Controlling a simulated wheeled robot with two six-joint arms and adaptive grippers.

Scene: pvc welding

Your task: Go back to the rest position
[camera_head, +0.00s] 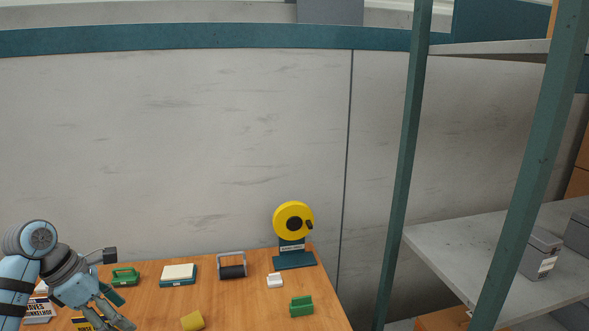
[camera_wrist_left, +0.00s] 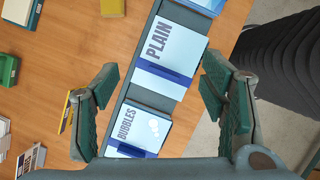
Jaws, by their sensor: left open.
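My left gripper (camera_head: 112,310) is at the lower left of the head view, over the left part of the wooden table (camera_head: 235,305). In the left wrist view the left gripper (camera_wrist_left: 158,78) has its two green-padded fingers wide apart, with nothing held between them. Beyond and below the fingers is a rack with a box marked PLAIN (camera_wrist_left: 165,45) and a box marked BUBBLES (camera_wrist_left: 138,128). The rack lies along the table edge. My right gripper is in neither view.
A yellow reel on a stand (camera_head: 293,220), a grey-handled roller (camera_head: 232,268), a green block (camera_head: 301,306), a yellow block (camera_head: 192,320) and a white-topped box (camera_head: 179,273) are on the table. A green-posted shelf (camera_head: 480,250) stands at right.

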